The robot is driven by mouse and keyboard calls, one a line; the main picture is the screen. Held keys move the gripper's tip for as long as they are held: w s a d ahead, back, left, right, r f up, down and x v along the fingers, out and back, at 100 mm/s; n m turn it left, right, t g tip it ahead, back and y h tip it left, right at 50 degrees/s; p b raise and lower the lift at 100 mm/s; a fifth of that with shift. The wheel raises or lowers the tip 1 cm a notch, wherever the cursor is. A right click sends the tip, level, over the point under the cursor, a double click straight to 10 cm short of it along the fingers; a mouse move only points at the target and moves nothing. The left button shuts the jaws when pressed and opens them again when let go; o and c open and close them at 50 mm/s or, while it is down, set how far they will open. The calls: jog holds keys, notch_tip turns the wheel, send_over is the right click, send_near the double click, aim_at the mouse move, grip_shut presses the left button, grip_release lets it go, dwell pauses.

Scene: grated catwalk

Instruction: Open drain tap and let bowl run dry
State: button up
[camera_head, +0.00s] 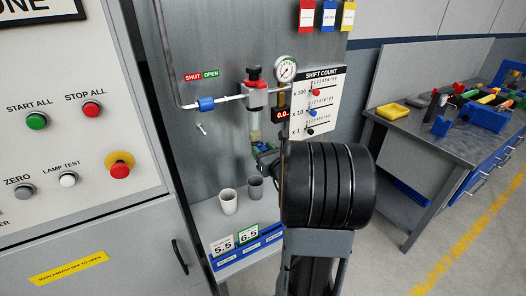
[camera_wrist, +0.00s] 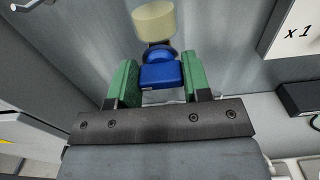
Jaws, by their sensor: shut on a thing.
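The bowl (camera_head: 254,121) hangs clear and pale yellow under the red-topped filter unit (camera_head: 254,94) on the grey panel. In the wrist view the bowl (camera_wrist: 154,21) is above the blue drain tap (camera_wrist: 160,75). My gripper (camera_wrist: 158,82) has its green jaws on either side of the tap and is shut on it. In the head view my gripper (camera_head: 266,156) is just below the bowl, partly hidden by my dark arm. The tap is too small and covered there to read. The liquid level in the bowl is hard to tell.
A blue valve handle (camera_head: 207,104) sits on the pipe below the SHUT/OPEN label. A gauge (camera_head: 285,69), a red display (camera_head: 281,114) and the shift count board (camera_head: 321,88) are close by.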

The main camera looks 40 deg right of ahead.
jog(key=shift+m, duration=0.3)
jog(key=shift+c, duration=0.2)
jog(key=m, duration=0.3)
jog(key=shift+d+m, duration=0.1)
jog(key=shift+m, duration=0.3)
jog(key=m+p, duration=0.2)
jog(key=m, duration=0.2)
jog(key=m+p, duration=0.2)
jog(key=m, duration=0.3)
jog(key=shift+d+m, duration=0.1)
jog(key=shift+m, duration=0.3)
jog(key=shift+f+m+p, duration=0.15)
jog(key=shift+m+p, duration=0.85)
jog(key=shift+m, duration=1)
jog(key=o, duration=0.9)
jog(key=shift+s, duration=0.1)
